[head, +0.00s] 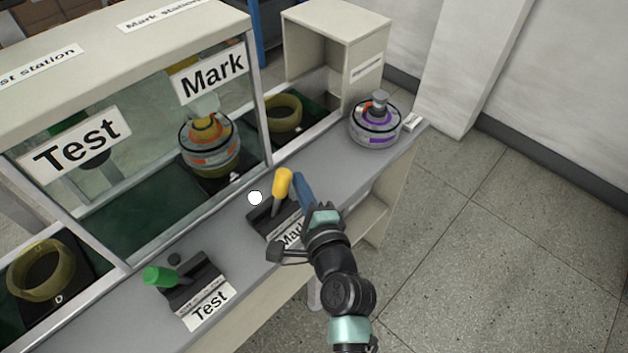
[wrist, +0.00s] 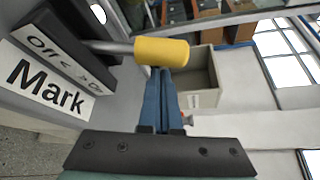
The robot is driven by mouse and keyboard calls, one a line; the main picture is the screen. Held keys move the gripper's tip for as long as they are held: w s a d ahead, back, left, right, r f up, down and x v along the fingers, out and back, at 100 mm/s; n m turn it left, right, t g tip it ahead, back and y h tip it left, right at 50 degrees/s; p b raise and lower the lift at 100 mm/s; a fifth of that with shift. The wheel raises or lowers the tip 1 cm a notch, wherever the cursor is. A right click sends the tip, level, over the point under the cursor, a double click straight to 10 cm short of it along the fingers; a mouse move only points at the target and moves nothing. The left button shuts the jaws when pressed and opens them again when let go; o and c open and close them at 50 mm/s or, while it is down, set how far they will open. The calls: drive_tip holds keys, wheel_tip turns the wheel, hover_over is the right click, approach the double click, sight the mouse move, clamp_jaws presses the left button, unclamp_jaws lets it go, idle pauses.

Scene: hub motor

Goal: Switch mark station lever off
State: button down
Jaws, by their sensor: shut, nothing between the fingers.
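The mark station lever has a yellow knob (head: 283,182) on a grey shaft, rising from a dark base on the counter with a white "Mark" label (head: 291,234). In the wrist view the yellow knob (wrist: 162,52) crosses just beyond the fingertips, and the label (wrist: 45,80) reads "Mark" below an Off/On strip (wrist: 62,62). My gripper (head: 298,178) has blue fingers, shut together and empty, just right of the knob. It also shows in the wrist view (wrist: 161,74). I cannot tell whether the fingers touch the knob. My gripper partly hides the base and label.
The green-knobbed Test lever (head: 160,276) stands at the left on the same counter (head: 240,228). A motor with purple marks (head: 376,122) sits at the counter's right end. Another motor (head: 209,145) is behind the glass under "Mark". Open floor (head: 480,230) lies to the right.

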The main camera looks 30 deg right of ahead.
sight(283, 190)
drive_tip(key=shift+a, duration=0.25)
idle(0.3)
drive_tip(key=shift+s+a+r+n+t+b, duration=0.25)
drive_tip(key=shift+a+n+b, duration=0.2)
drive_tip(key=shift+b, duration=0.45)
drive_tip(key=a+n+t+b, duration=0.1)
drive_tip(key=b, duration=0.2)
drive_tip(key=a+n+b, duration=0.1)
drive_tip(key=n+b, duration=0.1)
drive_tip(key=b, duration=0.1)
drive_tip(key=shift+s+a+t+h, duration=0.1)
drive_tip(key=shift+s+t+h, duration=0.2)
drive_tip(key=shift+t, duration=0.05)
drive_tip(key=n+b, duration=0.1)
drive_tip(key=b, duration=0.1)
drive_tip(key=a+n+t+b, duration=0.1)
drive_tip(key=b, duration=0.1)
drive_tip(key=shift+s+a+r+n+b, duration=0.1)
drive_tip(key=shift+s+a+n+b, duration=0.15)
drive_tip(key=shift+s+a+b, duration=0.1)
drive_tip(key=shift+s+a+r+n+t+b, duration=0.1)
drive_tip(key=shift+a+r+n+t+b, duration=0.25)
drive_tip(key=shift+n+b, duration=0.4)
drive_tip(key=shift+d, duration=0.15)
